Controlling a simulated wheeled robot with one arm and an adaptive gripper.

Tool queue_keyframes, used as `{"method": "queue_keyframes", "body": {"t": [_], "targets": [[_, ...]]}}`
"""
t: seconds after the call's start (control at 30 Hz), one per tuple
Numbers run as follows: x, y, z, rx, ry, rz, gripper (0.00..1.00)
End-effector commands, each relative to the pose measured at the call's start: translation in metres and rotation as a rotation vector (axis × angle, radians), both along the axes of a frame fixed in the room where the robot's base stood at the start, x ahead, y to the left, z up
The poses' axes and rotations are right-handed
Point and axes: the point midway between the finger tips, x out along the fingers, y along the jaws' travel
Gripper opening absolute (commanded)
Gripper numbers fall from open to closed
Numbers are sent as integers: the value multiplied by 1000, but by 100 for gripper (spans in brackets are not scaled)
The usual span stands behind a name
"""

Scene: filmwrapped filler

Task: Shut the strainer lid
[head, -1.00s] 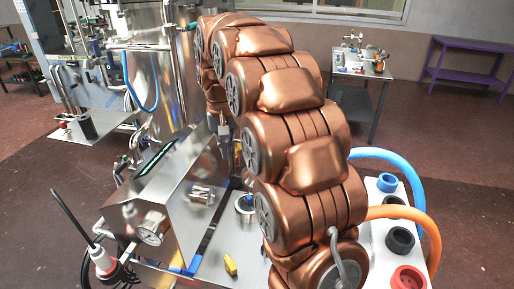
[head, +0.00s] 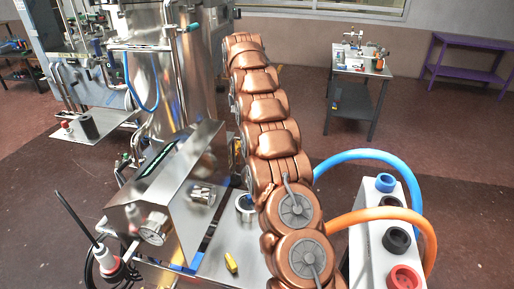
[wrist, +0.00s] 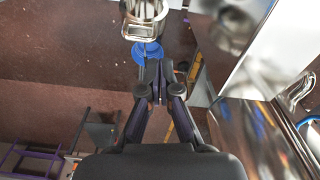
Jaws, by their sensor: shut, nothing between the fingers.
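In the wrist view, my gripper (wrist: 157,84) is shut and empty, its fingertips together near the middle of the picture. Just beyond the tips is a blue round piece (wrist: 147,53), and above it a shiny metal cup-like fitting (wrist: 145,20) with a rim. I cannot tell for sure whether these are the strainer and its lid, nor whether the fingertips touch the blue piece. In the head view, my gripper is hidden behind my copper-coloured arm.
A tall steel tank (head: 165,85) and a steel box with a gauge (head: 150,232) stand left of my arm. A yellow piece (head: 231,263) lies on the bench. Blue (head: 365,155) and orange (head: 385,215) hoses loop at right. Floor toward the small table (head: 360,72) is clear.

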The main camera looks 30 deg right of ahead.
Motion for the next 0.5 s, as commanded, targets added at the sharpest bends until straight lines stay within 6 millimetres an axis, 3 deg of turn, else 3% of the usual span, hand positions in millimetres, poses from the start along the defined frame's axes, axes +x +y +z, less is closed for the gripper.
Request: {"method": "queue_keyframes", "body": {"t": [0.5], "targets": [[30,-73,-44,-20,-42,-145,0]]}}
